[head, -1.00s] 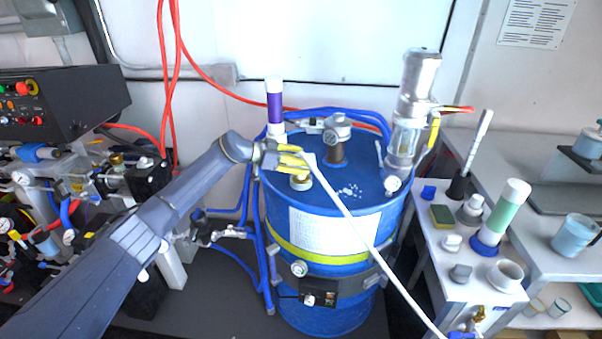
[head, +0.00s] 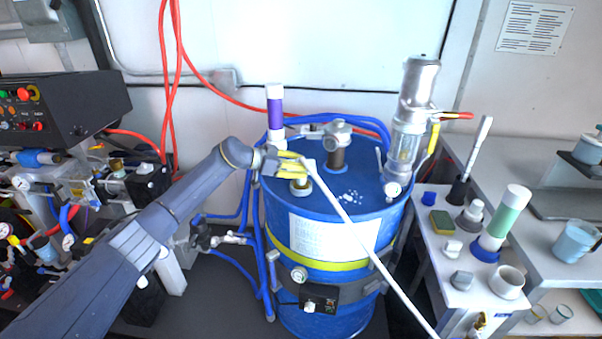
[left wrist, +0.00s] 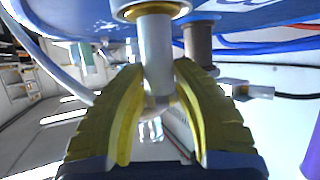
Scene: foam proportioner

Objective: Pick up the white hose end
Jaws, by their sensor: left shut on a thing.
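The white hose (head: 352,226) runs from the lower right up across the front of the blue drum (head: 330,307). Its upper end (head: 309,165) is at my left gripper (head: 294,166), above the drum's top. The yellow fingers are shut on the hose end. In the left wrist view a pale grey tube (left wrist: 158,55) stands between the fingers (left wrist: 158,118), in line with a brass-ringed port on the drum. Whether the tube is seated in the port or just over it, I cannot tell. My right gripper is not in view.
A pump (head: 408,120) stands on the drum's right side, and a capped fitting (head: 337,140) behind my gripper. A purple-banded tube (head: 275,110) stands at the back left. A side table (head: 440,262) with small parts is on the right; a control panel (head: 75,105) is on the left.

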